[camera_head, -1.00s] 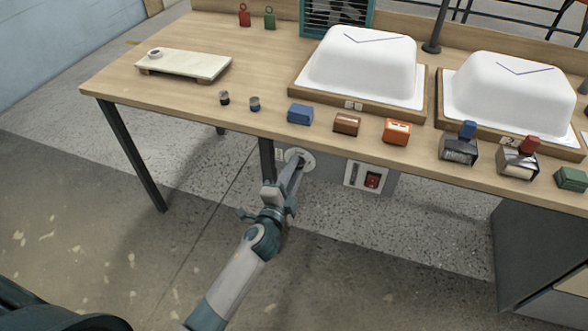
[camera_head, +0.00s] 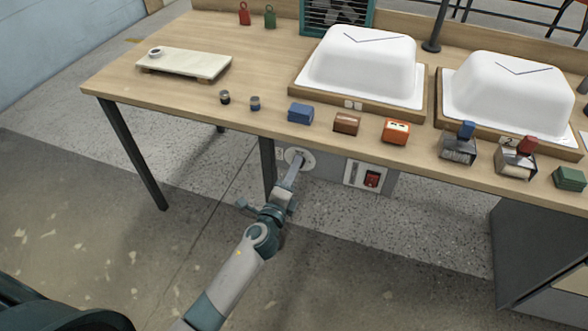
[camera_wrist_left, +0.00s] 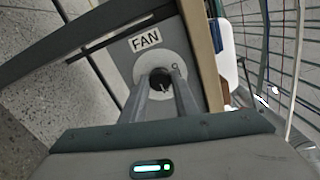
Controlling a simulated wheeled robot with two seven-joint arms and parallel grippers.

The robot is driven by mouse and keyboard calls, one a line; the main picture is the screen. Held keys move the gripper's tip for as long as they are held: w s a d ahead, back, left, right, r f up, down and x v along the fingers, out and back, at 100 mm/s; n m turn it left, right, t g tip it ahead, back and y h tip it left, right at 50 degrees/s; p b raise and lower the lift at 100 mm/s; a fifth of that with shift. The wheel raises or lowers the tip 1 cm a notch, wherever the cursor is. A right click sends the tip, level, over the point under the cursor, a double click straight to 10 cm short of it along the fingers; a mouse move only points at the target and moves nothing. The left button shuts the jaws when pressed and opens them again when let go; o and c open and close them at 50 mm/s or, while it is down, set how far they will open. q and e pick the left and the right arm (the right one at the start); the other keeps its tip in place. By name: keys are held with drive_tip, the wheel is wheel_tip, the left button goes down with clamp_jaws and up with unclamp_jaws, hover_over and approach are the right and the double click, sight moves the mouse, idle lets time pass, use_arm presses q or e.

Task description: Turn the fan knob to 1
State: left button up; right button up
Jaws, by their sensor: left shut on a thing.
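The fan knob (camera_wrist_left: 160,77) is a small dark knob at the middle of a pale round dial (camera_wrist_left: 143,64) under a "FAN" label (camera_wrist_left: 145,39). The dial (camera_head: 309,161) sits on a panel below the table's front edge in the head view. My left gripper (camera_wrist_left: 163,86) is shut on the knob, with a finger on each side of it. In the head view the left gripper (camera_head: 297,164) reaches up to the dial from below. The fingers hide part of the knob, and I cannot read its setting. My right gripper is not in view.
A red switch (camera_head: 371,179) is on the panel right of the dial. The wooden table (camera_head: 200,115) above holds small blocks, stamps and two white shells (camera_head: 362,65). A teal fan (camera_head: 337,14) stands at the back. A table leg (camera_head: 267,165) is just left of the gripper.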

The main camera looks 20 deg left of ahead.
use_arm(q)
drive_tip(key=shift+d, duration=0.1)
drive_tip(key=o, duration=1.1)
drive_tip(key=shift+c, duration=0.2)
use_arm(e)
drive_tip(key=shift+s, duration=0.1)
use_arm(q)
drive_tip(key=shift+s, duration=0.1)
drive_tip(key=s+b, duration=0.2)
drive_tip(key=s, duration=1.5)
drive_tip(key=shift+s+a, duration=0.15)
drive_tip(key=shift+a, duration=0.15)
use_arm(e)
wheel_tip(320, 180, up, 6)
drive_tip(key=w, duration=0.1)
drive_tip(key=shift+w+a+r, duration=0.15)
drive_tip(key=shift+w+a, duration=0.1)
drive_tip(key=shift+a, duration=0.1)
